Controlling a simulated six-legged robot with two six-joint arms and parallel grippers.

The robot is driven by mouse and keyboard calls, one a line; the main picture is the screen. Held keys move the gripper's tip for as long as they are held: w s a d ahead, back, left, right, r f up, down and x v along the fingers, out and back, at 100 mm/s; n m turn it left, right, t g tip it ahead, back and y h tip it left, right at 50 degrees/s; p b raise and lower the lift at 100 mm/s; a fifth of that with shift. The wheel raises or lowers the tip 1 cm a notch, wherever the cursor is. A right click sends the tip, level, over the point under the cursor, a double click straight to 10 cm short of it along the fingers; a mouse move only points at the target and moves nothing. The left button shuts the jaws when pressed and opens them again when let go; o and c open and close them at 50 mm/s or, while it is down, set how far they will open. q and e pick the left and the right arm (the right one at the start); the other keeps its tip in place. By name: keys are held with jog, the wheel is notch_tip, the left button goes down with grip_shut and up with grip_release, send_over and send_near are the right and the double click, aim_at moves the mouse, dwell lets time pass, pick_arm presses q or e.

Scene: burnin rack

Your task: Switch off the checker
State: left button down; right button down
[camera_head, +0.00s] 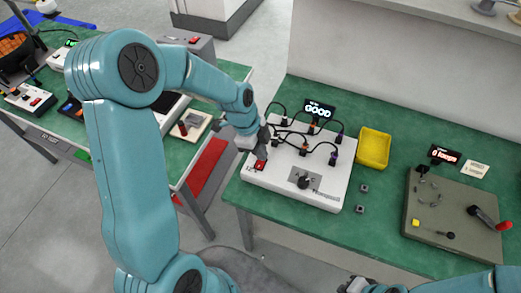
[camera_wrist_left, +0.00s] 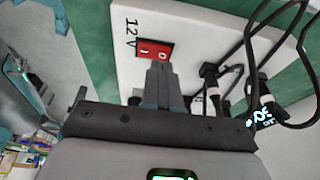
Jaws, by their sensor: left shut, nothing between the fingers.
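The checker (camera_head: 328,193) is a white box on the green table, with cables plugged into its top, a lever on a grey plate and a display (camera_head: 319,110) reading "GOOD". Its red rocker switch (camera_head: 260,164) sits at the left end; in the left wrist view the switch (camera_wrist_left: 153,49) shows beside the "12V" label. My left gripper (camera_head: 261,152) is shut and empty, its tips right at the switch. In the left wrist view the fingertips (camera_wrist_left: 158,66) overlap the switch's lower edge; I cannot tell whether they touch. My right gripper is not clearly seen; only part of that arm shows at the bottom right.
A yellow bin (camera_head: 373,149) stands right of the checker, with two small grey blocks nearby. A grey-green board (camera_head: 455,215) with a red-handled lever lies further right. Black cables (camera_wrist_left: 262,45) arch over the checker close to my left gripper.

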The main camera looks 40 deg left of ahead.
pick_arm(q)
jog(key=shift+f, duration=0.3)
jog(key=shift+w+f, duration=0.1)
jog(key=shift+f, duration=0.15)
jog(key=shift+w+f+b, duration=0.1)
jog(key=shift+f+b, duration=0.35)
jog(key=shift+b, duration=0.5)
jog(key=shift+r, duration=0.3)
jog(key=shift+f, duration=0.1)
